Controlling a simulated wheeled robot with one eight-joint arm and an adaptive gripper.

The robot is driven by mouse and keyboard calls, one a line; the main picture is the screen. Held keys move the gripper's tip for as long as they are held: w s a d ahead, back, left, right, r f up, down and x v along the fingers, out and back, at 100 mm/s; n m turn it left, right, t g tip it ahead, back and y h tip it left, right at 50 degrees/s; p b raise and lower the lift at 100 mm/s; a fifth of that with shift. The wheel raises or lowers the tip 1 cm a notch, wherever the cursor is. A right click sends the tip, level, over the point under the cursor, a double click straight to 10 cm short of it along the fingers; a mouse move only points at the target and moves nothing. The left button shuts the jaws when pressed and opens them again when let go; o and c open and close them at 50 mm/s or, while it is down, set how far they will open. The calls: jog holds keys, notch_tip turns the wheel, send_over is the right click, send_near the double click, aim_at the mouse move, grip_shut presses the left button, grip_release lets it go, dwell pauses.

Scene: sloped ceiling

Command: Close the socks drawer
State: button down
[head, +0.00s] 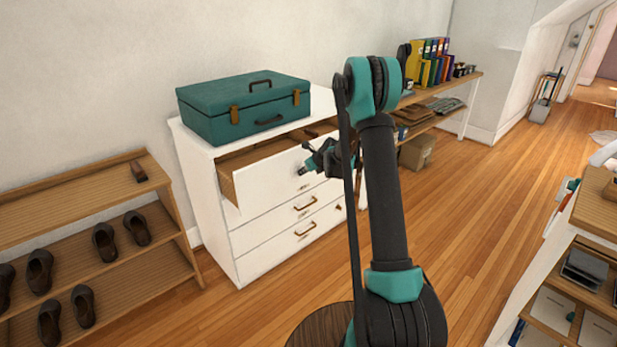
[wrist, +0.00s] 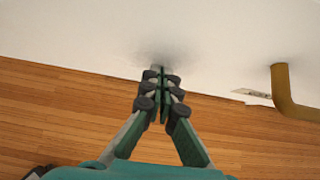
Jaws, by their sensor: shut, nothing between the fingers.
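The white dresser (head: 232,230) stands against the wall with three drawers showing. Its top drawer (head: 262,180) is pulled out, with its wooden inside visible; the lower two look shut. I cannot read which drawer is marked socks. My gripper (head: 304,169) is at the front of the open drawer, its fingers together and empty. In the wrist view, my gripper (wrist: 161,72) points at the white drawer front (wrist: 90,35), its tips touching or very near it. A brass handle (wrist: 283,92) and a small label (wrist: 252,94), too small to read, lie right of the fingers.
A teal case (head: 245,105) lies on the dresser top. A wooden shoe rack (head: 110,265) stands to the left. A desk with books (head: 428,62) is behind to the right. A white shelf unit (head: 545,250) is at far right. The wooden floor (head: 480,185) between is clear.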

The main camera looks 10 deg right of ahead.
jog(key=w+a, duration=0.3)
jog(key=w, duration=0.1)
jog(key=w+a, duration=0.3)
jog(key=w, duration=0.1)
jog(key=w+a, duration=0.3)
jog(key=w, duration=0.1)
jog(key=shift+w+a, duration=0.1)
jog(key=shift+w, duration=0.2)
jog(key=shift+w+a, duration=0.35)
jog(key=shift+w, duration=0.2)
jog(key=shift+w+a+r, duration=0.1)
jog(key=shift+r, duration=0.05)
